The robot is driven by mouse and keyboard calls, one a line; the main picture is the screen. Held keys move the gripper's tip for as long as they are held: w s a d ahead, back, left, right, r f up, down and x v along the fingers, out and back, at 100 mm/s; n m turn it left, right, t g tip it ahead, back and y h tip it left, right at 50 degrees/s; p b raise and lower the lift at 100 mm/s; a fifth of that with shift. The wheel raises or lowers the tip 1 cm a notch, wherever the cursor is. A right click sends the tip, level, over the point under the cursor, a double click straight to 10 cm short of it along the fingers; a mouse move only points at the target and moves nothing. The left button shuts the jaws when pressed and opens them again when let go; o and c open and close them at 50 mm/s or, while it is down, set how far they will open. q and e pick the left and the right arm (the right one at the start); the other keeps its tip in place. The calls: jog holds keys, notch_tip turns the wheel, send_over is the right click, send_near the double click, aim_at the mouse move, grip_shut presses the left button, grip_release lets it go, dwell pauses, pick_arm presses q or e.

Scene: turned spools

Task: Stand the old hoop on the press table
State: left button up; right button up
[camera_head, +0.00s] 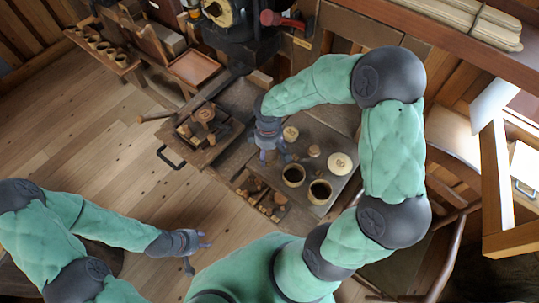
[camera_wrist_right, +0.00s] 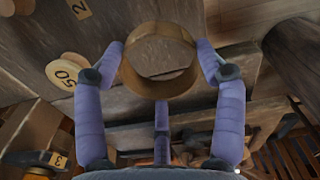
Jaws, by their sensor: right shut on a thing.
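A wooden hoop (camera_wrist_right: 158,86), a short open ring, sits between the fingers of my right gripper (camera_wrist_right: 165,68) in the right wrist view. The fingers touch it from both sides, and a wooden surface shows through its opening. In the head view my right gripper (camera_head: 269,153) points down over the dark wooden table (camera_head: 335,121), left of the jars. The hoop is not clear in the head view, and I cannot tell whether it touches the surface. My left gripper (camera_head: 207,241) is open and empty over the floor, away from the table.
Two jars (camera_head: 293,175) with dark insides stand on the table's front part, near a pale round disc (camera_head: 340,163). A compartment box (camera_head: 262,196) is at its front left. A tray of wooden parts (camera_head: 203,127) is left. A disc marked 50 (camera_wrist_right: 66,72) lies beside the hoop.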

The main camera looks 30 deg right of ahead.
jog(key=shift+w+d+f+b, duration=0.1)
jog(key=shift+d+f+b, duration=0.05)
jog(key=shift+f, duration=0.85)
jog(key=shift+w+d+f+b, duration=0.1)
jog(key=shift+d+f+b, duration=0.05)
jog(key=shift+f, duration=0.8)
jog(key=shift+s, duration=0.1)
jog(key=shift+f, duration=0.1)
jog(key=o, duration=0.7)
jog(key=shift+r, duration=0.25)
notch_tip(320, 180, up, 12)
jog(key=shift+f+p, duration=0.1)
jog(key=shift+p, duration=0.9)
